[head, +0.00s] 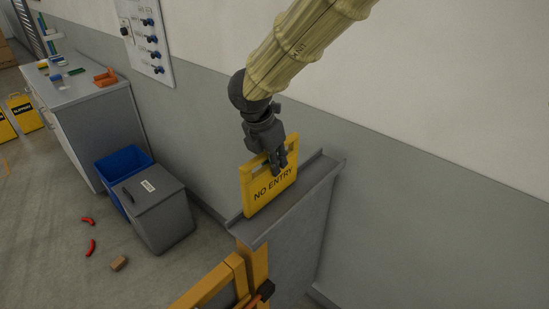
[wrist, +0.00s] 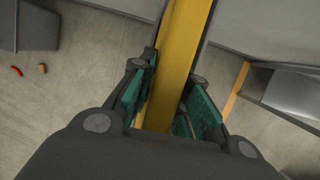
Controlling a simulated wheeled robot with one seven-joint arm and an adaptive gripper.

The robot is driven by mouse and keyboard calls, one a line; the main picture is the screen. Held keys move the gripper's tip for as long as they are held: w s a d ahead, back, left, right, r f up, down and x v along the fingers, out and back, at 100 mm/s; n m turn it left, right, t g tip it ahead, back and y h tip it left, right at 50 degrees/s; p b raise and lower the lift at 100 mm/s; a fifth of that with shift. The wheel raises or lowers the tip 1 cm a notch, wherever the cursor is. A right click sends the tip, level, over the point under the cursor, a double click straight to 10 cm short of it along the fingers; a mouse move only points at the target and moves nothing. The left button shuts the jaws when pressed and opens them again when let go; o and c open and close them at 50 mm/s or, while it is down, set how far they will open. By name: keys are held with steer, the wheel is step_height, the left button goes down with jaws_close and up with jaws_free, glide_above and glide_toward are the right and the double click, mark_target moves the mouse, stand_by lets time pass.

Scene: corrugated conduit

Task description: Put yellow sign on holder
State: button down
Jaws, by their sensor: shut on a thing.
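The yellow sign (head: 262,194), marked "NO ENTRY", stands upright at the top of a grey panel with a channel-like ledge (head: 306,189), which looks like the holder. My gripper (head: 280,160) is above the sign, pointing down, and shut on its upper edge near the handle slot. In the wrist view the sign (wrist: 183,50) runs edge-on between the green finger pads of my gripper (wrist: 172,105). The sign's lower edge is at the ledge; I cannot tell whether it sits fully in the channel.
A grey bin (head: 160,215) and a blue bin (head: 122,165) stand left of the panel. A workbench (head: 85,90) with small items is by the wall. Yellow "SLIPPERY" signs (head: 25,113) stand far left. Red pieces (head: 90,246) and a brown block (head: 119,263) lie on the floor. An orange frame (head: 235,275) stands in front.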

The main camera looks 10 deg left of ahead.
steer(key=shift+a+f, duration=0.1)
steer(key=shift+f, duration=0.25)
steer(key=c, duration=1.4)
jaws_free()
steer(key=shift+f, duration=0.15)
steer(key=shift+o, duration=0.2)
steer(key=shift+r, duration=0.2)
steer(key=b+v, duration=0.3)
steer(key=v, duration=0.9)
